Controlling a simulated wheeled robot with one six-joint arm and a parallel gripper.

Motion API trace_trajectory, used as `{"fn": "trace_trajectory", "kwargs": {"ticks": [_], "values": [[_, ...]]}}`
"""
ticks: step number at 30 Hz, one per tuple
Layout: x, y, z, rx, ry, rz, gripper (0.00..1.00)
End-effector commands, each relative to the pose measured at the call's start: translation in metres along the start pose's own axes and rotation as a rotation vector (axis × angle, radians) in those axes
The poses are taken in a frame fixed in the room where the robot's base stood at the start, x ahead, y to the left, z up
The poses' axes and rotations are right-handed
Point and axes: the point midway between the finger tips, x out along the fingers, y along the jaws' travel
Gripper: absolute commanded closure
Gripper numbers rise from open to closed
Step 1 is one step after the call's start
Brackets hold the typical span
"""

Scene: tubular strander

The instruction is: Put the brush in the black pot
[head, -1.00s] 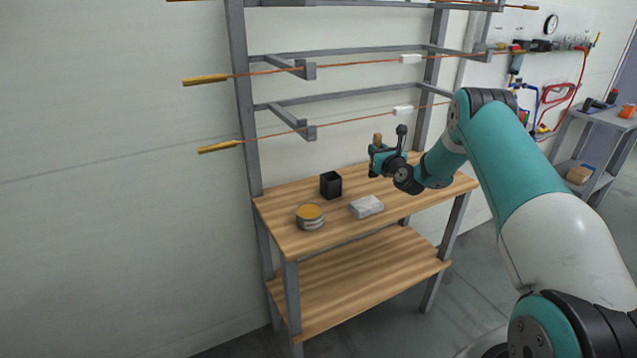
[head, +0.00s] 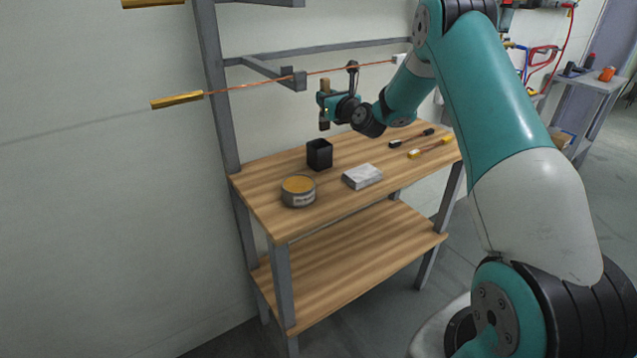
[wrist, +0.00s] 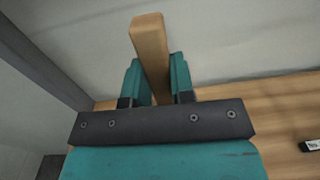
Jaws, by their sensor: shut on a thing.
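The black pot (head: 319,153) is a small square open box standing upright near the back left of the wooden bench. My gripper (head: 325,106) is shut on the brush (head: 324,85), whose wooden handle sticks up above the jaws. The brush is held roughly upright, above the bench and just above the pot, apart from it. In the wrist view, the wooden handle (wrist: 150,45) stands between my gripper's two teal fingers (wrist: 157,80). The brush's lower end is hidden there. A dark patch at that view's lower left may be the pot; I cannot tell.
On the bench (head: 262,197) are a round tin (head: 298,191) with an orange top, a grey-white block (head: 362,176), a black tool (head: 411,138) and a yellow-and-black tool (head: 430,147). A copper rod (head: 240,88) with a brass tip runs across the rack behind.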

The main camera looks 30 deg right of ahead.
Motion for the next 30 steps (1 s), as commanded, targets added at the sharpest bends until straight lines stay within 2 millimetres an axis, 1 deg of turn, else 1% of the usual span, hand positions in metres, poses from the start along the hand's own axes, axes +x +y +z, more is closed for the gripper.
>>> {"fn": "trace_trajectory", "kwargs": {"ticks": [1, 5, 7, 8, 12, 15, 20, 27, 30], "values": [[-0.003, 0.008, -0.008, -0.002, -0.003, 0.012, 1.0], [-0.009, 0.021, -0.004, 0.0, -0.002, 0.032, 1.0], [-0.011, 0.024, -0.006, 0.0, 0.0, 0.037, 1.0], [-0.011, 0.025, -0.01, 0.001, 0.002, 0.038, 1.0], [-0.012, 0.025, -0.036, 0.003, 0.005, 0.038, 1.0], [-0.012, 0.025, -0.052, 0.002, 0.003, 0.038, 1.0], [-0.012, 0.025, -0.064, 0.0, 0.001, 0.038, 1.0], [-0.012, 0.025, -0.097, 0.002, 0.002, 0.038, 1.0], [-0.012, 0.025, -0.099, 0.0, -0.001, 0.038, 1.0]]}}
